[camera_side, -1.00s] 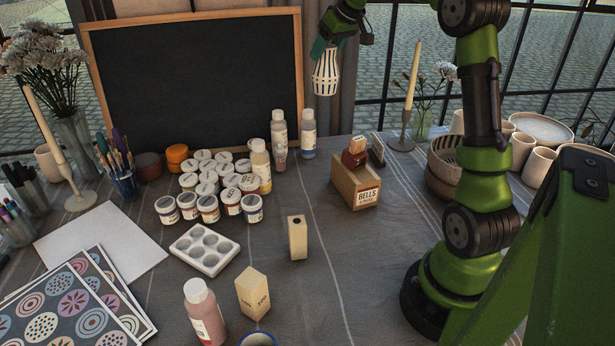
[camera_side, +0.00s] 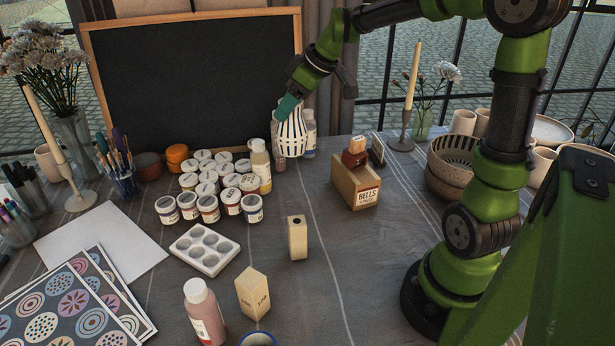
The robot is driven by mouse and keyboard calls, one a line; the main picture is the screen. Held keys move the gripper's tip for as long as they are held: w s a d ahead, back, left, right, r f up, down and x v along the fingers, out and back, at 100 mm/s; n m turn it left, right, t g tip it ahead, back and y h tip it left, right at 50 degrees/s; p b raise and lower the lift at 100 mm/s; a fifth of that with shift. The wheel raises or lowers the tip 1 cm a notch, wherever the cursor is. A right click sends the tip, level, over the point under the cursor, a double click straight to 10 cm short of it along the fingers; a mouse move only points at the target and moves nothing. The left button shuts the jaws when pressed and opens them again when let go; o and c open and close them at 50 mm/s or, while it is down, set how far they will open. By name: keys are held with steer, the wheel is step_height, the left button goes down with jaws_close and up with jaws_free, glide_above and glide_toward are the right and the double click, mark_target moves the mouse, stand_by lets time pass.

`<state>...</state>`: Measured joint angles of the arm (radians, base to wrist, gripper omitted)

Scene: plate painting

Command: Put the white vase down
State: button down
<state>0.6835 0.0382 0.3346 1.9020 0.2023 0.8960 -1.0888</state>
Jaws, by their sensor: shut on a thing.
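The white vase (camera_side: 291,137) has dark vertical stripes and hangs roughly upright in the air, in front of the two bottles near the blackboard. My gripper (camera_side: 288,105), with teal fingers, is shut on the vase at its top. The vase covers most of the two bottles behind it. Its base looks to be above the grey tablecloth (camera_side: 330,285); the exact height cannot be told.
Paint jars (camera_side: 209,207) and a yellow bottle (camera_side: 261,166) stand left of the vase. A wooden box (camera_side: 354,190) stands to the right. A wooden block (camera_side: 297,238) and a white palette (camera_side: 204,249) are nearer. Cloth between the block and box is clear.

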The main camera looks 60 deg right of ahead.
step_height(320, 180, down, 15)
stand_by(0.4)
steer(key=shift+c, duration=1.7)
jaws_free()
